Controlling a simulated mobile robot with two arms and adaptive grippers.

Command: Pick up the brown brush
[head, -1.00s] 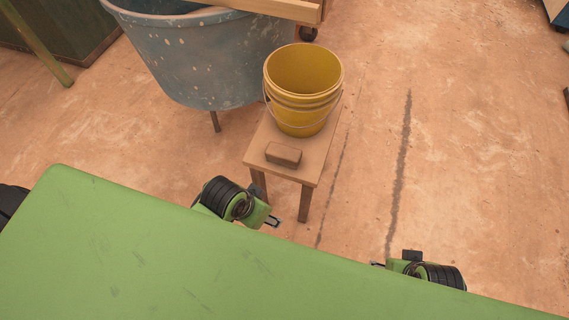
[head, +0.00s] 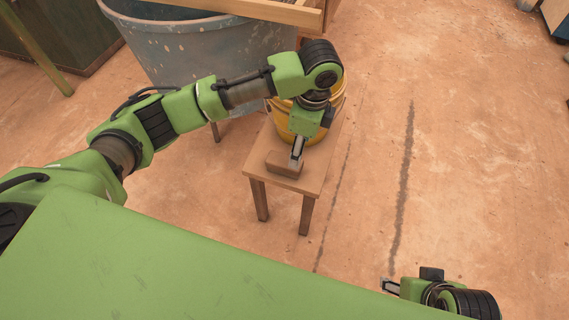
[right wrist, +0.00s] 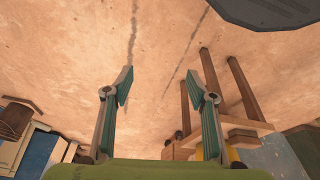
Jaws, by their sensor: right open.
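The brown brush (head: 284,168) is a small block lying on the near end of a small wooden stool (head: 312,178). In the head view my left gripper (head: 297,158) points down right at the brush, its fingers overlapping the brush's far right side. Whether the fingers touch it is unclear, and their opening cannot be made out from this angle. My right gripper (head: 389,286) is low at the right, well away from the stool. In the right wrist view it (right wrist: 158,80) is open and empty, with floor between its fingers.
A yellow bucket (head: 328,130) stands on the stool just behind the brush, partly hidden by my left arm. A large grey tub (head: 180,50) is behind at the left, with a wooden frame (head: 270,10) above it.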

